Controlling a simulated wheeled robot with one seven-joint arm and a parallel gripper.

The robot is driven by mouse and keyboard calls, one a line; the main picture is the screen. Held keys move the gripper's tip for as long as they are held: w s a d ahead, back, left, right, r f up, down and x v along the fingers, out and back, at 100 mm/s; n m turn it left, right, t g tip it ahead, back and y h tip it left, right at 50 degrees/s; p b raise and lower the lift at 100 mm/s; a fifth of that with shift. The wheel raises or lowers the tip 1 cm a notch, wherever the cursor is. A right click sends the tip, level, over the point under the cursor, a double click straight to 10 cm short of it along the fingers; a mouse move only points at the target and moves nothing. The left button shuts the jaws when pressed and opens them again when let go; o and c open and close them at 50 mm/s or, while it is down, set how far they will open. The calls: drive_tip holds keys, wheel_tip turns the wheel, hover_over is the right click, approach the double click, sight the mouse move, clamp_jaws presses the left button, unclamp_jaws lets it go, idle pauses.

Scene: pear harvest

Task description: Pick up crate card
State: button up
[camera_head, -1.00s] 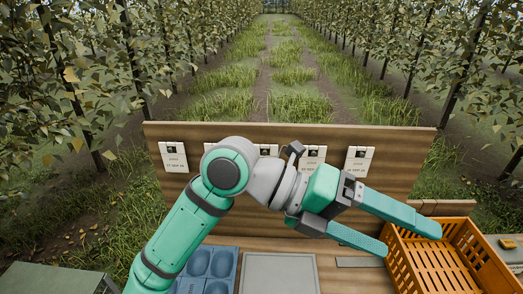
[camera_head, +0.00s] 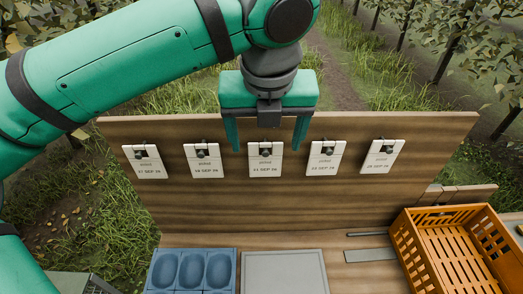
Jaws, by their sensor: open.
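Several white crate cards hang in a row on the upright wooden board (camera_head: 300,205), each with a dark clip at its top and a printed date. They are the far left card (camera_head: 145,162), the second card (camera_head: 202,161), the middle card (camera_head: 265,160), the fourth card (camera_head: 325,158) and the far right card (camera_head: 382,157). My gripper (camera_head: 268,148) points down with its two green fingers spread, in front of the board's upper part. In the picture its fingers lie either side of the middle card's top. The gap in depth cannot be told. It holds nothing.
An orange crate (camera_head: 408,252) stands on the bench at the right. A blue tray with hollows (camera_head: 192,251) and a flat grey plate (camera_head: 284,272) lie at the front. Grey strips (camera_head: 370,255) lie near the crate. Tree rows stand behind.

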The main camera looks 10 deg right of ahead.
sight(266, 162)
drive_tip(key=x, duration=1)
drive_tip(key=shift+f, duration=0.3)
drive_tip(key=c, duration=1.1)
